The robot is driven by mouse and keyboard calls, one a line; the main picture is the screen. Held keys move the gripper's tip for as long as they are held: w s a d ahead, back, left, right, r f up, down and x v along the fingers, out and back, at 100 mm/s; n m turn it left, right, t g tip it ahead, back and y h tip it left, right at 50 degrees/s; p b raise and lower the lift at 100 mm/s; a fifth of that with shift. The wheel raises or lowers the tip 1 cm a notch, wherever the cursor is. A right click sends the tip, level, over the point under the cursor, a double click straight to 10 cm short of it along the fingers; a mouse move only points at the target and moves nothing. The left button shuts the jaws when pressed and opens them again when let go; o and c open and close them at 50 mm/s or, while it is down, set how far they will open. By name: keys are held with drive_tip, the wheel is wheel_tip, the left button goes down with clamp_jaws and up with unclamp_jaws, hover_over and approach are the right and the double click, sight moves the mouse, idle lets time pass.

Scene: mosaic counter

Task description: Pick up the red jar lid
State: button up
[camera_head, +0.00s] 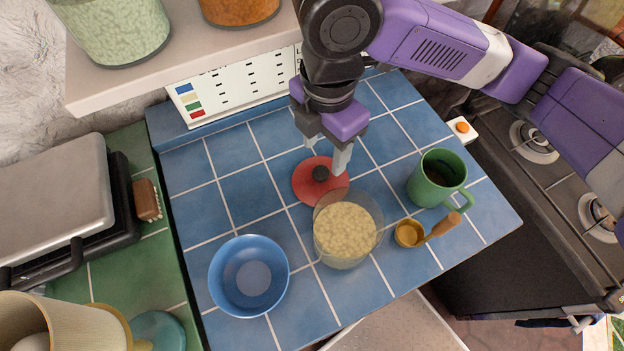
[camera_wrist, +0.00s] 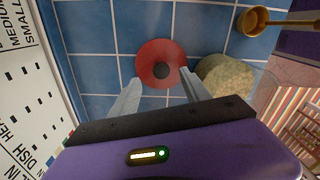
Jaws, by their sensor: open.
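The red jar lid (camera_head: 309,187) with a round black knob lies flat on the blue tiled counter, just behind a glass jar (camera_head: 347,235) of pale grains. In the wrist view the lid (camera_wrist: 151,57) is beyond the fingertips, roughly centred between them. My gripper (camera_head: 326,155) is open and empty above the lid's back edge, pointing down. Its two fingers also show in the wrist view (camera_wrist: 160,84), one on each side below the lid. I cannot tell the exact height of the fingertips above the lid.
A blue bowl (camera_head: 226,290) is at the front left. A green mug (camera_head: 423,189) and a brass scoop (camera_head: 409,234) are at the right. A shelf (camera_head: 165,58) with jars and a label chart (camera_head: 235,86) stand behind. Tiles left of the lid are clear.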

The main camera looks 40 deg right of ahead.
sight(322, 171)
drive_tip(key=shift+a+f, duration=0.15)
drive_tip(key=shift+f, duration=3.45)
clamp_jaws()
